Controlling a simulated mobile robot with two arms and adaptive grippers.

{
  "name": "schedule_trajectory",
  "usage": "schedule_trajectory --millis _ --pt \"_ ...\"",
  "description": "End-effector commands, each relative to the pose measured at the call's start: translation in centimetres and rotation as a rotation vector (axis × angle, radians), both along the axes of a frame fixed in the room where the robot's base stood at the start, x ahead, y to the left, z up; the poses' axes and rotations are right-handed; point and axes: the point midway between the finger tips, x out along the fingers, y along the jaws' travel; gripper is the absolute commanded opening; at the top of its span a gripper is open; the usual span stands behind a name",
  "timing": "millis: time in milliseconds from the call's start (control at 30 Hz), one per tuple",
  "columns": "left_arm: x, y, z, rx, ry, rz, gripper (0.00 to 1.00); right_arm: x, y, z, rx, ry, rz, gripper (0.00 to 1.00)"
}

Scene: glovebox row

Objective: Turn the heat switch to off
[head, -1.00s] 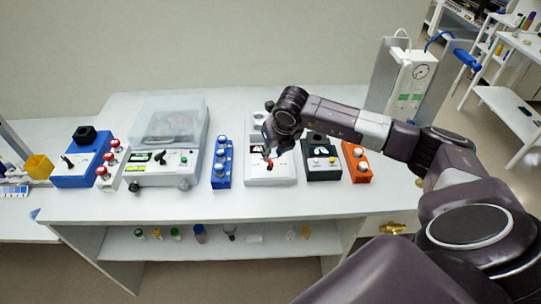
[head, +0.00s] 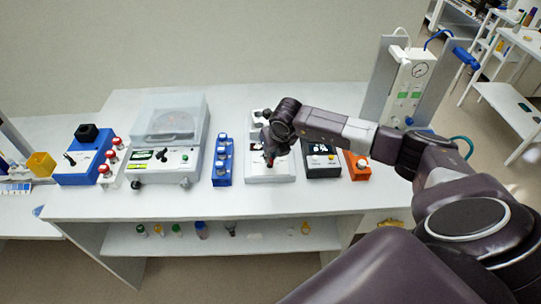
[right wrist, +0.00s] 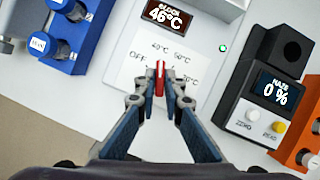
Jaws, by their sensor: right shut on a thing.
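The heat switch (right wrist: 160,80) is a small red lever on the white panel of a block heater. The heater (right wrist: 126,62) shows "BLOCK 46°C" on its display (right wrist: 167,20). Labels OFF, 40°C, 50°C and a partly hidden one surround the switch; the lever points up in the right wrist view, roughly between 40°C and 50°C. My right gripper (right wrist: 160,92) is shut on the lever, one fingertip on each side. In the head view the same gripper (head: 269,158) is over the front of the heater (head: 284,176), hiding most of the switch. My left gripper is out of view.
A blue rack (head: 222,175) stands close left of the heater. A dark haze meter (head: 323,171) and an orange unit (head: 359,175) stand to its right. A centrifuge (head: 146,170) with a clear lid is further left. The front strip of the white bench (head: 250,201) is clear.

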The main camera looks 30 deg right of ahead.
Motion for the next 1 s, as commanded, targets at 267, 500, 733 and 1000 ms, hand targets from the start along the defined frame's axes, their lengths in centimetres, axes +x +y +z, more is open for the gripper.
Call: schedule_trajectory --millis 267,500,733,1000 --pt "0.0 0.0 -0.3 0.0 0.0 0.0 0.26 0.0 -0.1 -0.1 -0.001 -0.001 0.014 0.0" --pt "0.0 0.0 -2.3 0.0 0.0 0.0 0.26 0.0 -0.2 -0.3 0.0 -0.003 0.109 0.0" --pt "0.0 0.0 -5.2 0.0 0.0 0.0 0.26 0.1 -0.3 -0.5 -0.001 -0.004 0.29 0.0" --pt "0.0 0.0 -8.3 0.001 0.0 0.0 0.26 0.2 -0.4 -0.4 0.0 -0.005 0.522 0.0"
